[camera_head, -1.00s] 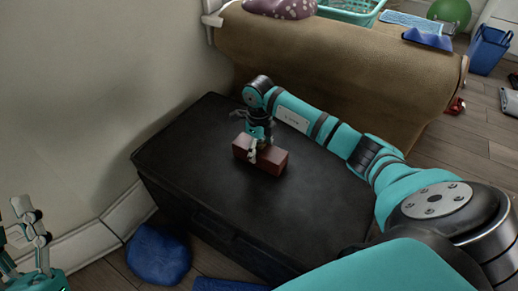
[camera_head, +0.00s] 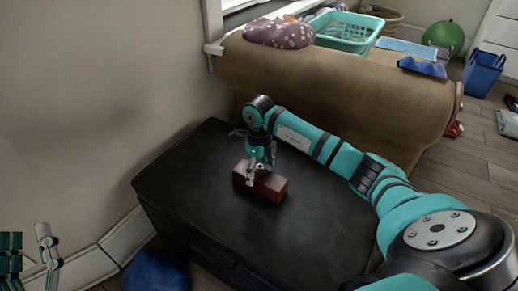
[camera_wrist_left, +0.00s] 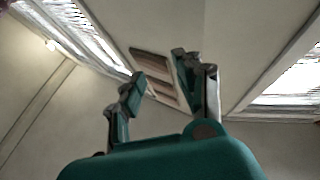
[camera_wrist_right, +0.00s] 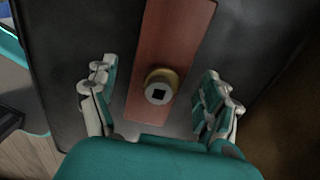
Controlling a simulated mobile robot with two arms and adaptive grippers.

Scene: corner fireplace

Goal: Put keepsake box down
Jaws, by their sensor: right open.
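The keepsake box (camera_head: 262,184) is a small reddish-brown block with a round metal knob on top. It rests on the dark flat top of a black chest (camera_head: 310,233). In the right wrist view the box (camera_wrist_right: 170,45) and its brass-and-steel knob (camera_wrist_right: 160,87) lie between the spread fingers. My right gripper (camera_head: 258,170) is open just above the box, with its fingers (camera_wrist_right: 160,98) apart from the wood on both sides. My left gripper (camera_head: 32,250) is at the far lower left, away from the box; its fingers (camera_wrist_left: 165,90) are spread and empty.
A brown covered bench (camera_head: 340,80) stands behind the chest, bearing a spotted cushion (camera_head: 278,33) and a teal basket (camera_head: 348,32). A blue cushion (camera_head: 157,272) lies on the floor at front left. The wall borders the chest's left side. The chest top around the box is clear.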

